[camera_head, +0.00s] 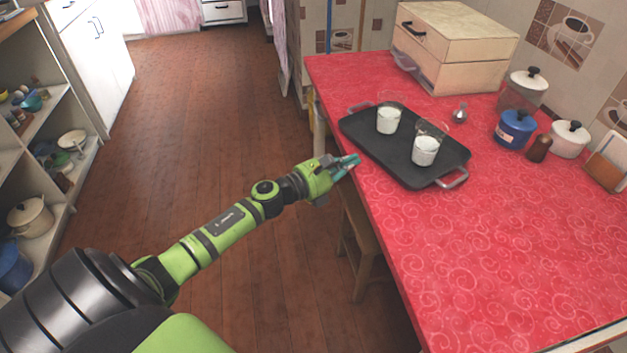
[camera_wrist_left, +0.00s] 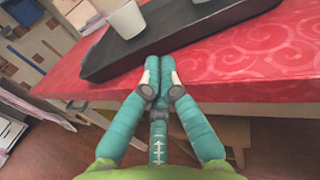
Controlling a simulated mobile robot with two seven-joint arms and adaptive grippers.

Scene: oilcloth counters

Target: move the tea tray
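The tea tray (camera_head: 405,165) is dark grey with a raised rim and lies flat on the red counter, near its left edge. It has a metal handle at each end; the near handle (camera_head: 455,179) shows clearly. Two glasses with white contents stand on it, a far one (camera_head: 388,121) and a near one (camera_head: 424,151). My left gripper (camera_head: 351,163) is beside the counter's left edge, pointing at the tray's long side, apart from it. In the left wrist view its teal fingertips (camera_wrist_left: 159,66) are together and hold nothing, with the tray (camera_wrist_left: 185,35) beyond. My right gripper is not in view.
The red patterned counter (camera_head: 520,240) is clear in front of the tray. A wooden bread box (camera_head: 455,50) stands behind it. A blue pot (camera_head: 515,128), a white pot (camera_head: 569,139) and a brown shaker (camera_head: 540,148) stand right. A wooden stool (camera_head: 358,235) is under the counter's edge.

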